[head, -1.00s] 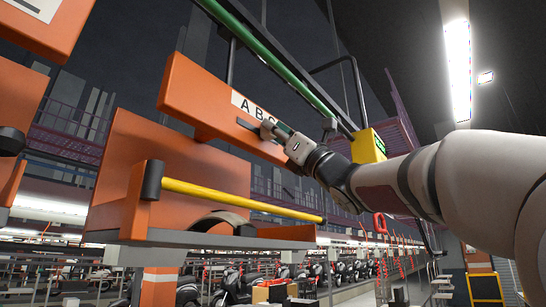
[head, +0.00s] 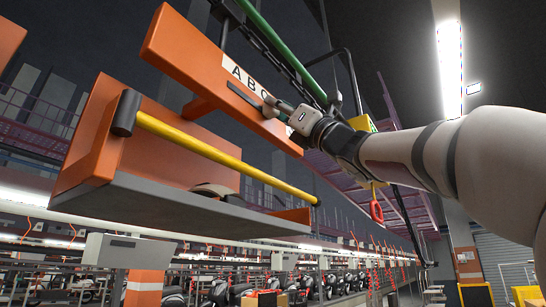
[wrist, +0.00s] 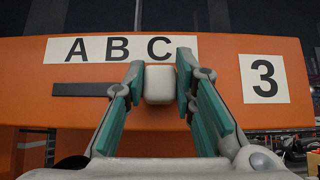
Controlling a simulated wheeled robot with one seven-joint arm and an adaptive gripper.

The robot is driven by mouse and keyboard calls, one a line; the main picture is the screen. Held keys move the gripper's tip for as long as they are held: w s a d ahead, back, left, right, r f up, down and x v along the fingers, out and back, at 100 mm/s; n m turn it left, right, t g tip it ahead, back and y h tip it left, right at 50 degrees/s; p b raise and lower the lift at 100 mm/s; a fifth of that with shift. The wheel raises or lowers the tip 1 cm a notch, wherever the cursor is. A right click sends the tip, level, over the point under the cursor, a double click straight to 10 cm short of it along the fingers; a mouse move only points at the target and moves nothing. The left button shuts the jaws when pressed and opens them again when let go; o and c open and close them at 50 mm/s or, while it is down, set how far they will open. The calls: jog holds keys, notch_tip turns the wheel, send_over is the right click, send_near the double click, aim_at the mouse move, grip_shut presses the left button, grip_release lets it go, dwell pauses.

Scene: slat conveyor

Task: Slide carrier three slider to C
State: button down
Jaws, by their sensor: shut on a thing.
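The orange carrier panel marked 3 (wrist: 230,125) fills the wrist view and hangs under the overhead rail in the head view (head: 190,65). Its white ABC label (wrist: 118,48) sits above a dark horizontal slot (wrist: 80,89). The pale slider knob (wrist: 160,88) is below the letter C, with the bare slot on its left. My gripper (wrist: 161,72) is shut on the knob, one teal-padded finger on each side. In the head view my gripper (head: 272,106) is at the panel face; its fingers hide the knob there.
The carrier's lower tray (head: 180,208) with a yellow bar (head: 215,155) hangs below the panel. The green rail (head: 275,35) runs above. Another orange carrier (head: 8,38) is at the left edge. Parked scooters (head: 315,278) stand far below.

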jog(key=c, duration=1.3)
grip_release()
jog(key=shift+d, duration=0.15)
jog(key=v, duration=1.2)
jog(key=shift+w, duration=0.1)
jog(key=shift+d+m, duration=0.1)
jog(key=shift+m, duration=0.2)
